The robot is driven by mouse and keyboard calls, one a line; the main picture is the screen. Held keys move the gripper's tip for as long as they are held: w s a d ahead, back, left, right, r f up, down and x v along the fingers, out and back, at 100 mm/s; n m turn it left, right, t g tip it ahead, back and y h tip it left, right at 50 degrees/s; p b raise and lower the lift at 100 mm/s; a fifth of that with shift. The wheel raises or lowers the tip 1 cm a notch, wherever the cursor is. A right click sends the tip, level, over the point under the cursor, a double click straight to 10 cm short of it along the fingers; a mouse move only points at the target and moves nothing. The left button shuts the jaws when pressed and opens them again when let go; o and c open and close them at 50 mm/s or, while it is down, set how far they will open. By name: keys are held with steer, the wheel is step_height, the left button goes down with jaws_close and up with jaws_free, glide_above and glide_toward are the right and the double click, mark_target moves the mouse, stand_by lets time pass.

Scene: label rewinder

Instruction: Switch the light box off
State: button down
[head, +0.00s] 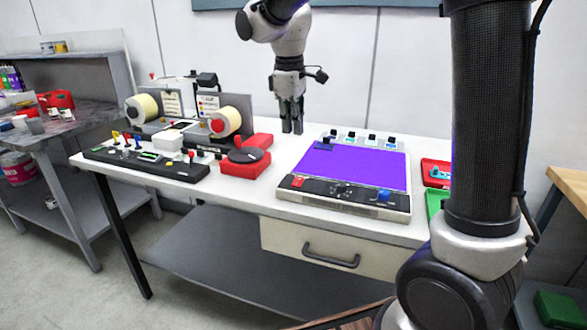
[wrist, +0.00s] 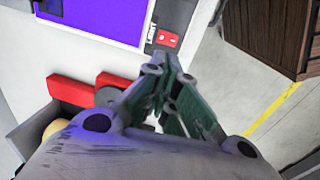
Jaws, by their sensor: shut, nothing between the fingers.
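The light box (head: 403,204) is a pale flat unit on the white table, and its screen glows purple. It also shows at the top of the wrist view, with its lit purple-blue screen (wrist: 105,14). A red switch (head: 297,182) sits at its front left corner. In the wrist view this red switch (wrist: 167,39) has two pale dots and a "LIGHT" label beside it. My gripper (head: 292,130) points down behind and left of the light box, above the table. Its fingers (wrist: 166,68) are shut and empty, and appear just below the switch in the wrist view, apparently not touching it.
A red base with a dark round top (head: 246,157) stands left of the light box. The rewinder with yellow rolls (head: 224,122) and a black control panel (head: 150,165) are further left. A red tray (head: 434,169) and a green tray (head: 435,203) lie right. Small dark-topped items line the back edge.

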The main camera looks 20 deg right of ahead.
mark_target(294, 181)
steer(key=f, duration=0.4)
steer(key=w+f, duration=0.1)
steer(key=f, duration=0.4)
steer(key=d+f, duration=0.1)
steer(key=f, duration=0.3)
steer(key=shift+w+f, duration=0.15)
steer(key=shift+f, duration=0.25)
steer(key=shift+w+f, duration=0.1)
steer(key=shift+f, duration=0.25)
steer(key=shift+s+a+r, duration=0.2)
steer(key=shift+s+a, duration=0.2)
steer(key=shift+s, duration=0.25)
steer(key=shift+r, duration=0.1)
